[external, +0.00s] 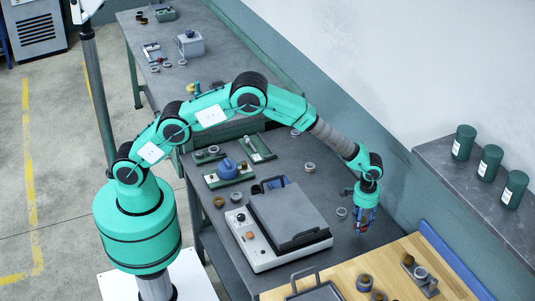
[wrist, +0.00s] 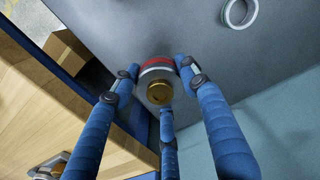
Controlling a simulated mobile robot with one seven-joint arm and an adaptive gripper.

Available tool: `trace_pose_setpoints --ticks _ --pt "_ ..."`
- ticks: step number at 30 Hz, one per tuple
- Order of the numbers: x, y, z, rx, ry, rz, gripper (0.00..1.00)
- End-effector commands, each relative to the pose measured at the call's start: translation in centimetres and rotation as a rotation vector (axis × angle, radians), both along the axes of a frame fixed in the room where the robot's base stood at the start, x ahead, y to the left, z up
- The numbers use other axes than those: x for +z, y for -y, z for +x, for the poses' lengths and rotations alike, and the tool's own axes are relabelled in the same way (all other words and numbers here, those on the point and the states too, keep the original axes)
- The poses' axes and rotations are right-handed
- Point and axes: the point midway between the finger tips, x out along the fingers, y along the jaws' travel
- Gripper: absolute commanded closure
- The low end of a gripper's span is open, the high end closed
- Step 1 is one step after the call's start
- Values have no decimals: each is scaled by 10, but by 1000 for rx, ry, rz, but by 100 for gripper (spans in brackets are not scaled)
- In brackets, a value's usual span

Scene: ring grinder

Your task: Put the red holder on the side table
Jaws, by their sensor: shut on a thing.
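My gripper (external: 366,212) has blue fingers and is shut on the red holder. In the wrist view, the red holder (wrist: 158,64) shows a red band, a grey body and a brass-coloured round piece at its centre. My fingers (wrist: 158,85) close around it from three sides. In the external view they hide most of it. The gripper is over the right end of the grey workbench (external: 340,250), close to the wood-topped table (external: 415,260). That table also shows at the left of the wrist view (wrist: 40,110). I cannot tell whether the holder touches the bench.
A grinder-like machine (external: 290,215) with a grey lid stands left of my gripper. A loose ring (wrist: 238,12) lies on the bench. Small parts (external: 420,272) and a grey tray (external: 315,290) sit on the wood top. Several green canisters (external: 489,162) stand on the right shelf.

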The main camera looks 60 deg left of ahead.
Motion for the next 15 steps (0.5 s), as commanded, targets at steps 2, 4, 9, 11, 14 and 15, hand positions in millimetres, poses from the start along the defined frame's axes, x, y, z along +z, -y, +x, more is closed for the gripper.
trace_pose_setpoints --ticks 2,4,9,11,14,15 --pt "-6 1 1 0 2 -2 100" --pt "-8 1 1 0 3 -2 100" --pt "-9 1 2 0 3 -2 100" --pt "-9 1 2 0 3 -2 100" --pt "-9 1 1 0 3 -2 100" --pt "-10 1 1 0 3 -2 100"
